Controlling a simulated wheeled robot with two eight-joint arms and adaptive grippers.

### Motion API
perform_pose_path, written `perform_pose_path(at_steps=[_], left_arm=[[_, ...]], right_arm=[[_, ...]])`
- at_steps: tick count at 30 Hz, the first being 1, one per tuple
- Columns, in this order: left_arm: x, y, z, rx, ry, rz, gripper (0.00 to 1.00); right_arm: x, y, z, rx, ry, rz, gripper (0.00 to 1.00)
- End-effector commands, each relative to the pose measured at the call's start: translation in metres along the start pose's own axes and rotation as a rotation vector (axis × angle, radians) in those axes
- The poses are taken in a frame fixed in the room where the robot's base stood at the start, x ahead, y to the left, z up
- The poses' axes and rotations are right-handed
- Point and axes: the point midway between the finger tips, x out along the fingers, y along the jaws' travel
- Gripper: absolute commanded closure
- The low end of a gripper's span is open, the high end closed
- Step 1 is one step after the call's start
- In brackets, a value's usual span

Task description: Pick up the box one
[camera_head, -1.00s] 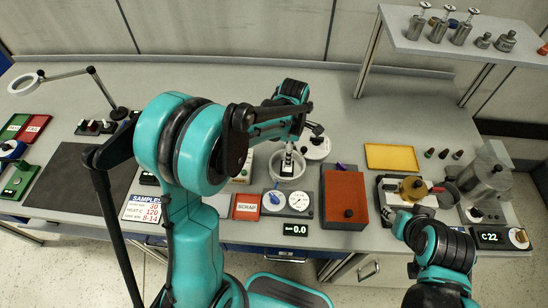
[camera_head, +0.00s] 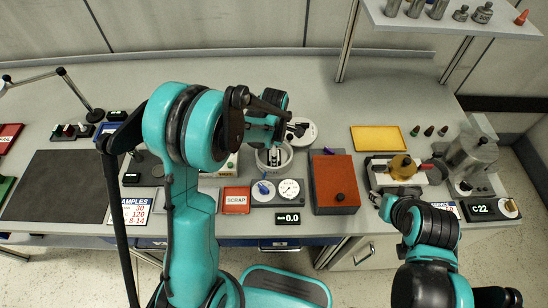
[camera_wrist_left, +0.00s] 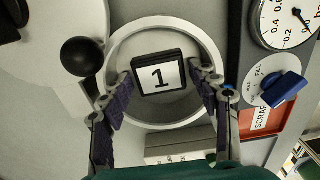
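Box one (camera_wrist_left: 158,75) is a small dark block with a white face marked "1". It lies inside a round white bowl (camera_wrist_left: 212,52), which also shows in the head view (camera_head: 288,160). My left gripper (camera_wrist_left: 160,82) is over the bowl, with one finger on each side of the box. The fingertips are close to the box's sides but look slightly apart from it. In the head view my left gripper (camera_head: 273,150) partly hides the bowl and box.
A panel with dials (camera_head: 289,189) and a red SCRAP plate (camera_head: 236,199) sit in front of the bowl. A red-orange box (camera_head: 334,183) stands to its right. A black knob (camera_wrist_left: 82,56) is near the left finger. A yellow tray (camera_head: 379,139) lies farther back.

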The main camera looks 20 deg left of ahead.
Motion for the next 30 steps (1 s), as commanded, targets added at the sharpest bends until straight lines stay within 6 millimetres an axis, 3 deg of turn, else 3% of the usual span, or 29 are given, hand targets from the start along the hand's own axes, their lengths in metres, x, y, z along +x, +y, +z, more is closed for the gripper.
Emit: perform_pose_path(at_steps=[1, 3, 4, 14, 24, 30], left_arm=[[0.000, 0.000, 0.000, 0.000, 0.000, 0.000, 0.56], [0.000, 0.000, 0.000, 0.000, 0.000, 0.000, 0.75], [0.000, 0.000, 0.000, 0.000, 0.000, 0.000, 0.78], [-0.005, 0.000, 0.000, 0.000, 0.000, 0.000, 0.78], [-0.070, 0.000, 0.000, 0.000, 0.000, 0.000, 0.78], [-0.096, -0.001, 0.002, 0.001, 0.000, 0.000, 0.78]], right_arm=[[0.000, 0.000, 0.000, 0.000, 0.000, 0.000, 0.60], [0.000, 0.000, 0.000, 0.000, 0.000, 0.000, 0.60], [0.000, 0.000, 0.000, 0.000, 0.000, 0.000, 0.60], [-0.001, 0.000, -0.001, 0.000, 0.000, 0.000, 0.60], [-0.019, 0.000, -0.013, 0.000, 0.000, 0.000, 0.60], [-0.024, 0.000, -0.017, 0.000, 0.000, 0.000, 0.60]])
